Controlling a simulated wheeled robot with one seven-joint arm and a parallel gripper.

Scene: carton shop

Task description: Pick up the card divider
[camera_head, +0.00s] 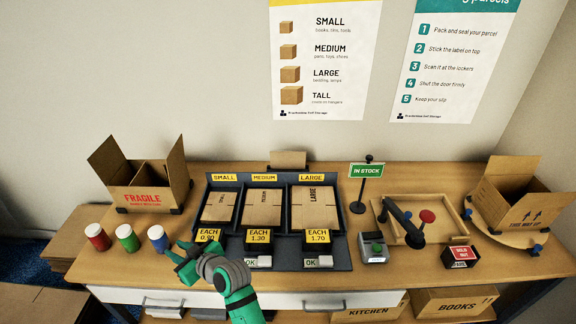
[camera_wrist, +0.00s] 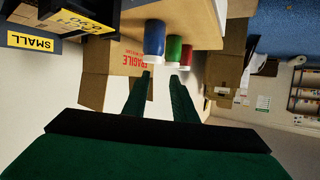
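My gripper (camera_head: 178,251) is at the front left of the bench, just right of and in front of the blue-bodied jar. In the wrist view my gripper (camera_wrist: 160,80) has its two green fingers apart with nothing held between them. I cannot tell for sure which piece is the card divider. An open carton marked FRAGILE (camera_head: 145,199) stands at the back left, with a card panel (camera_head: 140,172) showing inside it. A plain brown card piece (camera_head: 288,158) stands upright behind the medium bay. The FRAGILE carton also shows upside down in the wrist view (camera_wrist: 98,88), beyond the fingers.
Blue (camera_head: 158,239), green (camera_head: 127,238) and red (camera_head: 97,237) jars stand along the front left edge. A dark rack (camera_head: 340,247) of flat cartons fills the middle. A green IN STOCK sign (camera_head: 366,171), a wooden jig (camera_head: 395,234) and another open carton (camera_head: 510,205) stand right.

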